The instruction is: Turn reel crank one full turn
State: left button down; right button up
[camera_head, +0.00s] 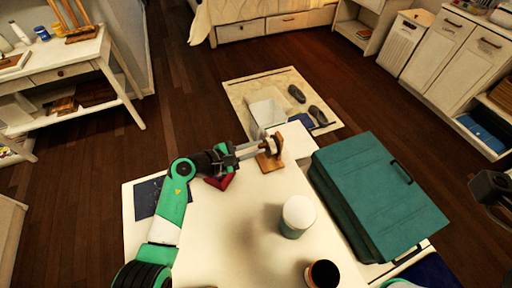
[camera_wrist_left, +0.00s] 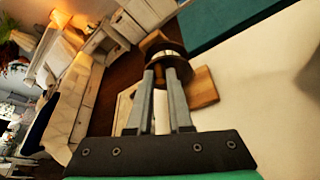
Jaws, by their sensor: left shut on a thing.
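The reel (camera_head: 274,143) stands on a small wooden base (camera_head: 272,163) near the far edge of the white table. My left gripper (camera_head: 264,147) reaches it from the left, with its two fingers shut on the reel's crank. In the left wrist view, the reel (camera_wrist_left: 165,50) sits at the fingertips of my left gripper (camera_wrist_left: 167,68), with its wooden base (camera_wrist_left: 203,88) to the right. The crank itself is mostly hidden by the fingers. A dark part at the right edge of the head view may be my right gripper (camera_head: 491,188); its jaws cannot be made out.
A teal case (camera_head: 375,190) lies right of the white table (camera_head: 215,240). A white-lidded jar (camera_head: 297,215) and a dark-topped container (camera_head: 322,274) stand nearer. A red item (camera_head: 221,182) lies below my left gripper. A white bin (camera_head: 267,114) is beyond the reel.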

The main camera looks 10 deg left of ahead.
pick_arm(q)
jog(key=shift+w+a+n+g+h+b, duration=0.25)
jog(key=shift+n+g+b, duration=0.25)
jog(key=shift+n+b, duration=0.35)
jog(key=shift+w+a+n+g+h+b, duration=0.1)
jog(key=shift+w+n+g+h+b, duration=0.2)
jog(key=shift+n+g+b, duration=0.35)
jog(key=c, duration=0.8)
grip_release()
jog(key=shift+c, duration=0.2)
